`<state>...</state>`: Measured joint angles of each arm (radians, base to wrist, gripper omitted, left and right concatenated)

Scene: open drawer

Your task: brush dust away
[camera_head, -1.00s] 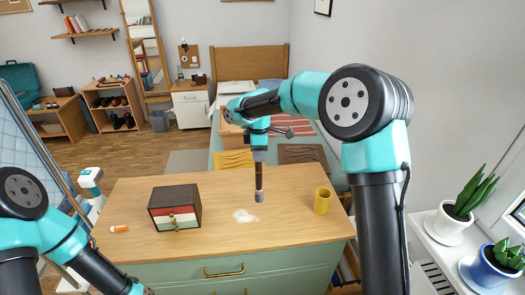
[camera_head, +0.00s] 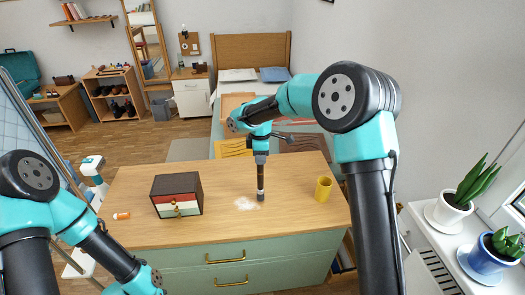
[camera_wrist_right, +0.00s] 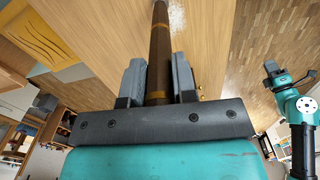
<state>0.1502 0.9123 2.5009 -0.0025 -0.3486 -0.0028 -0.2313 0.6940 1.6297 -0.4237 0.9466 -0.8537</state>
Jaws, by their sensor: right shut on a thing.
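A patch of pale dust (camera_head: 247,204) lies on the wooden desktop (camera_head: 225,225), right of the small box. My right gripper (camera_head: 260,158) is shut on a dark brush (camera_head: 260,180) and holds it upright, its tip just right of the dust. I cannot tell whether the tip touches the desktop. In the right wrist view, the brush handle (camera_wrist_right: 160,55) stands between the two fingers, and part of the dust (camera_wrist_right: 176,14) shows beyond. My left arm comes in at the lower left, but its gripper is out of frame.
A small drawer box (camera_head: 177,195) with red and white fronts stands left of the dust. A yellow cup (camera_head: 324,189) stands to the right, and an orange-and-white bottle (camera_head: 122,216) lies at far left. Green drawers (camera_head: 200,270) sit below the desktop.

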